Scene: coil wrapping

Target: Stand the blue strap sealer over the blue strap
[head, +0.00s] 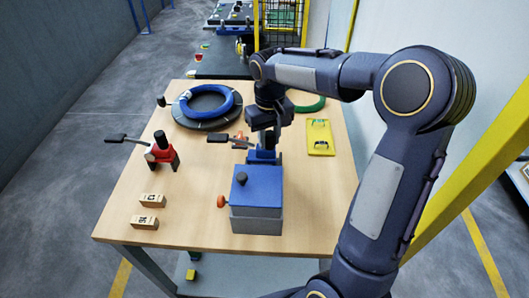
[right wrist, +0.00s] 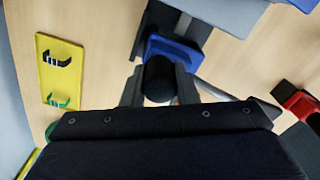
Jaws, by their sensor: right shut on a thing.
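The blue strap sealer (head: 262,155) has a blue body and a long black-tipped lever reaching left. It is under my right gripper (head: 265,133), just behind the blue-topped box. In the right wrist view, my right gripper (right wrist: 158,88) is shut on the sealer's black upright post, with the blue body (right wrist: 172,50) beyond. I cannot tell whether its base touches the table. A blue coil (head: 226,107) lies on a dark round base at the back left. I cannot make out a separate blue strap end. My left gripper is not in view.
The blue-topped grey box (head: 256,188) with an orange knob stands in front. A red sealer (head: 161,152) and two numbered wooden blocks (head: 148,200) are at left. A yellow tray (head: 320,148) with buckles and a green coil (head: 310,106) are at right.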

